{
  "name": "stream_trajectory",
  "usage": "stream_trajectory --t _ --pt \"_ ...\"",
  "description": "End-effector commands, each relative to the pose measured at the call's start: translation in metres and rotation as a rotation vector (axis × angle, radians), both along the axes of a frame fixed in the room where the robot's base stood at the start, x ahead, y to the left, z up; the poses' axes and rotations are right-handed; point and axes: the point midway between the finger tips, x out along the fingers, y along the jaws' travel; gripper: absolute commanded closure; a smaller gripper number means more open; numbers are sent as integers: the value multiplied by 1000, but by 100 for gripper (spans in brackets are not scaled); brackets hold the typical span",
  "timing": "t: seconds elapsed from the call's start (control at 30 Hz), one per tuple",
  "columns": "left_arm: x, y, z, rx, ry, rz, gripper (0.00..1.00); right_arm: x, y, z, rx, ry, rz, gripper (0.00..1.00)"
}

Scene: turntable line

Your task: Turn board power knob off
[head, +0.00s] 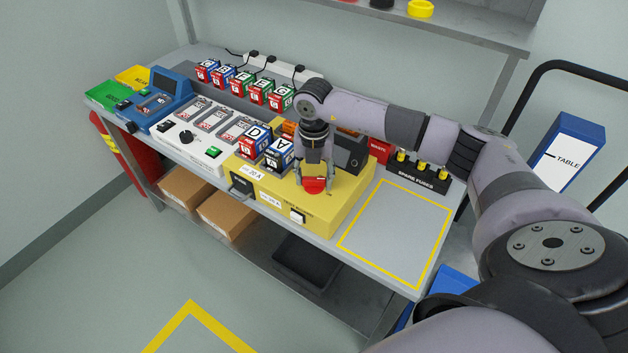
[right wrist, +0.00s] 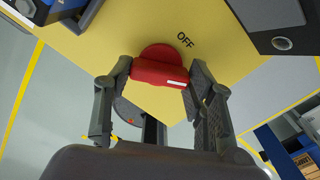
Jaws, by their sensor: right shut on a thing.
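The red power knob (head: 314,186) is on top of the yellow board (head: 339,207), at its front right. In the right wrist view the knob (right wrist: 159,70) has a bar grip with a white mark near its right end. The word OFF (right wrist: 186,40) is printed on the yellow surface beyond the knob, to its upper right. My right gripper (head: 314,189) points down over the board and is shut on the knob, with one finger at each end of the bar in the right wrist view (right wrist: 158,80). My left gripper is not in view.
Blocks lettered D (head: 252,143) and A (head: 279,153) stand on the board left of my gripper. A black spare fuses holder (head: 417,179) and a red waste box (head: 380,151) are behind right. A yellow-outlined bench area (head: 395,228) to the right is empty.

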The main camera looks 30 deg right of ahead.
Motion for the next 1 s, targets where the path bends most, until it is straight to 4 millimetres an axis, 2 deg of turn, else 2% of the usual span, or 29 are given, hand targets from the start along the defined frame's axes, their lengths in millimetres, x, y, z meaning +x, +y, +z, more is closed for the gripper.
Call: stream_trajectory --t 0.03,0.5,1.0 --pt "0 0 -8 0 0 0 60 1 0 -3 0 -3 45 78" --pt "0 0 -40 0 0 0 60 1 0 -3 1 -3 490 78" --pt "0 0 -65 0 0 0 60 1 0 -1 0 -4 902 78"
